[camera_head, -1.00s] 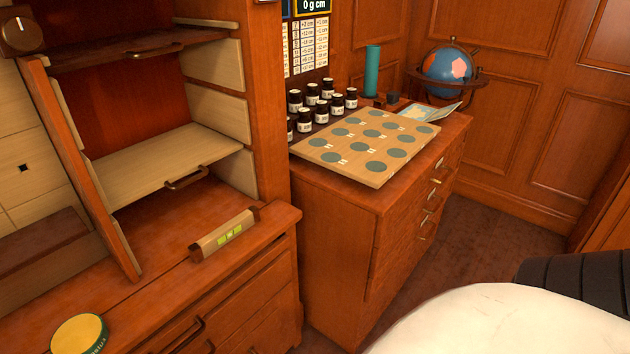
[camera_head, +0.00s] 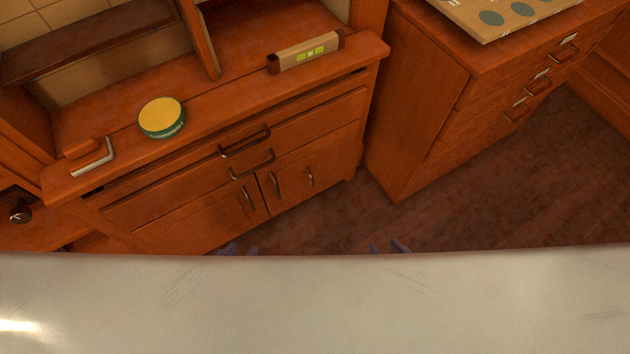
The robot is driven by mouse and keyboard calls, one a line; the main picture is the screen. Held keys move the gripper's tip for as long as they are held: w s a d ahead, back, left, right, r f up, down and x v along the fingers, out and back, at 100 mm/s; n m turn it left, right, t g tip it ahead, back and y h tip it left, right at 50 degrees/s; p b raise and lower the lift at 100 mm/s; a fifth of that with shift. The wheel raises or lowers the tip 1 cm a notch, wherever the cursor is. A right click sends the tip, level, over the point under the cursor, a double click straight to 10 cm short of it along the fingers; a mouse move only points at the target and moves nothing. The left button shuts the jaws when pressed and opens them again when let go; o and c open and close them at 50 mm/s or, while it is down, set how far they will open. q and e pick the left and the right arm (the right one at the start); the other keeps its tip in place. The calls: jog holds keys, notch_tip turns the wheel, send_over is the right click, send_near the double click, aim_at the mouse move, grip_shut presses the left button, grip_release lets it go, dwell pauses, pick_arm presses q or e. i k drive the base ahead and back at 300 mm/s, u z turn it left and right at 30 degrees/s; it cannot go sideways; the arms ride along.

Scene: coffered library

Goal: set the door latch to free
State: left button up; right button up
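I cannot make out a door latch for certain. A dark round knob (camera_head: 20,210) with a pale mark shows at the far left, below the cabinet top; I cannot tell whether it belongs to the latch. Below the drawers, the cabinet has low doors (camera_head: 215,205) with upright handles, and they look shut. Small bluish tips, seemingly of my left gripper (camera_head: 238,248) and my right gripper (camera_head: 391,247), peek over a pale surface at the bottom. That surface hides the rest of them. Both look empty and apart from the cabinet.
On the cabinet top (camera_head: 225,95) stand a yellow-topped green tin (camera_head: 161,117), a spirit level (camera_head: 305,52) and a small wood-and-metal tool (camera_head: 88,155). A chest of drawers (camera_head: 430,110) stands at the right, carrying a board (camera_head: 490,18). Floor (camera_head: 480,200) shows clear between.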

aim_at(307, 171)
jog(key=z, duration=2.35)
jog(key=i, duration=1.05)
jog(key=u, duration=2.3)
